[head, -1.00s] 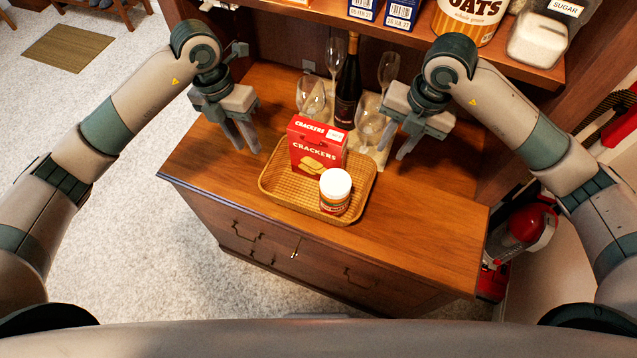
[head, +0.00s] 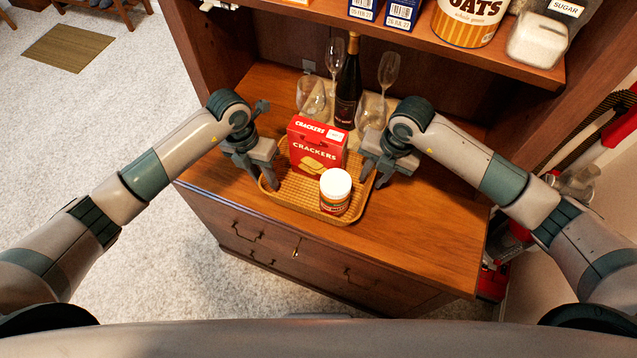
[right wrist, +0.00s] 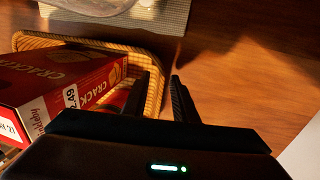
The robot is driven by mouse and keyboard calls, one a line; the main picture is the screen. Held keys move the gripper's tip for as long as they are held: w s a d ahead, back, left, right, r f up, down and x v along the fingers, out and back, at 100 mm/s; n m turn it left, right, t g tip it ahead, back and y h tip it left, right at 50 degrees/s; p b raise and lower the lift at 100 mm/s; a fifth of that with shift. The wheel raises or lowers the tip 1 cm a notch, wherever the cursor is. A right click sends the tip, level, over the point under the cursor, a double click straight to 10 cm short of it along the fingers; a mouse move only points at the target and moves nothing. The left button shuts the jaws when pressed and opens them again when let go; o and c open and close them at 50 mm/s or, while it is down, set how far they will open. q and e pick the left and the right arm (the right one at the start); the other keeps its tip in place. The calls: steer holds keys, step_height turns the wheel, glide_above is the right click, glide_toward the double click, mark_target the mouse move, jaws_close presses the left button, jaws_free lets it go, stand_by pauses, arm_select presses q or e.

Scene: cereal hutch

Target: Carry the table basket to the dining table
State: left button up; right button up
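The table basket (head: 300,199), a shallow tan woven tray, sits on the wooden hutch counter. It holds a red crackers box (head: 316,150) and a white-lidded jar (head: 335,190). My left gripper (head: 271,184) is at the basket's left rim, and its finger gap is hard to make out. My right gripper (head: 380,180) is at the right rim. Whether either gripper touches the rim is unclear.
A dark wine bottle (head: 348,85) and several glasses stand behind the basket on a light mat. The shelf above holds an oats tin (head: 468,20) and a sugar jar (head: 540,38). The counter's right front (head: 430,225) is clear.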

arm_select(q)
steer(key=shift+d+f, duration=0.1)
steer(key=shift+f, duration=0.45)
arm_select(e)
steer(key=shift+a+f, duration=0.1)
steer(key=shift+f, duration=0.45)
arm_select(q)
steer(key=shift+c, duration=0.6)
arm_select(e)
steer(key=shift+c, duration=0.6)
arm_select(q)
jaws_close()
arm_select(e)
jaws_close()
arm_select(q)
steer(key=shift+r, duration=0.25)
arm_select(e)
steer(key=shift+w+r, duration=0.1)
steer(key=shift+r, duration=0.2)
